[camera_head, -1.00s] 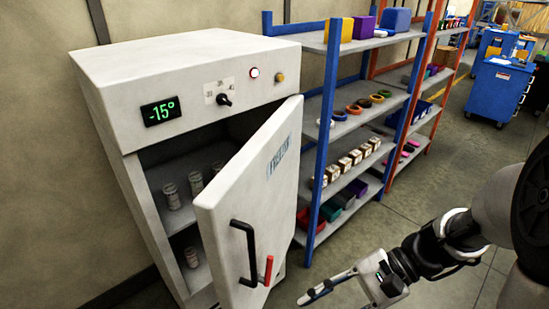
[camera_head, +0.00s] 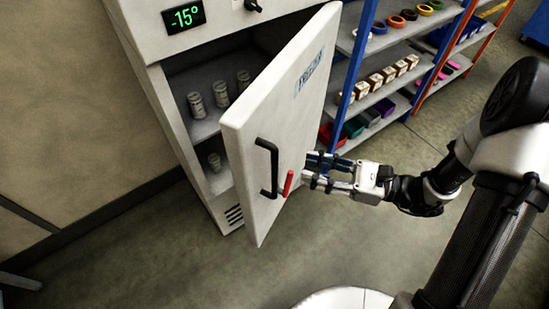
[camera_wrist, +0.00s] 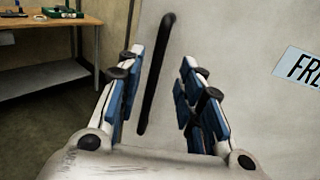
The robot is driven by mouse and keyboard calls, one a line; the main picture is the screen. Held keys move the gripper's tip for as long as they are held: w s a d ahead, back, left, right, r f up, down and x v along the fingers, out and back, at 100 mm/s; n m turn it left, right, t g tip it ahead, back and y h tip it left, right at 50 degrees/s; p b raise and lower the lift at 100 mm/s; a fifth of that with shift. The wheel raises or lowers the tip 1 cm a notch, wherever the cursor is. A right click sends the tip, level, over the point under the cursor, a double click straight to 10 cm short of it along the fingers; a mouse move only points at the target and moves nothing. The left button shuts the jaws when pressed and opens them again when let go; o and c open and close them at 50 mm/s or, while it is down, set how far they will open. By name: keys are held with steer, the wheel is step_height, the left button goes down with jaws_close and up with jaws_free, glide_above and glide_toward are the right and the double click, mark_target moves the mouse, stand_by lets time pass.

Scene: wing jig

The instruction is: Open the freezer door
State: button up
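The white freezer (camera_head: 150,50) stands at the left with its door (camera_head: 255,125) part open, swung out to the right. A black bar handle (camera_head: 272,168) and a small red lever (camera_head: 288,183) are on the door's front. My gripper (camera_head: 308,170) is just right of the handle and lever, pointing at the door. In the wrist view, my open gripper (camera_wrist: 161,60) has its blue-padded fingers spread, with the black handle (camera_wrist: 155,75) showing in the gap between them. I cannot tell whether any finger touches it. The red lever does not show there.
Several jars (camera_head: 220,93) stand on shelves inside the freezer. A blue-framed shelf unit (camera_head: 375,90) with rings, boxes and bins stands behind the door at the right. The floor (camera_head: 330,240) before the freezer is clear. A wooden table (camera_wrist: 60,22) shows in the wrist view.

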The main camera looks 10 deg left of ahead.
mark_target(275, 160)
steer(key=a, duration=0.6)
steer(key=a+b, duration=0.1)
steer(key=a, duration=0.3)
steer(key=shift+w, duration=0.25)
steer(key=shift+d, duration=0.1)
jaws_close()
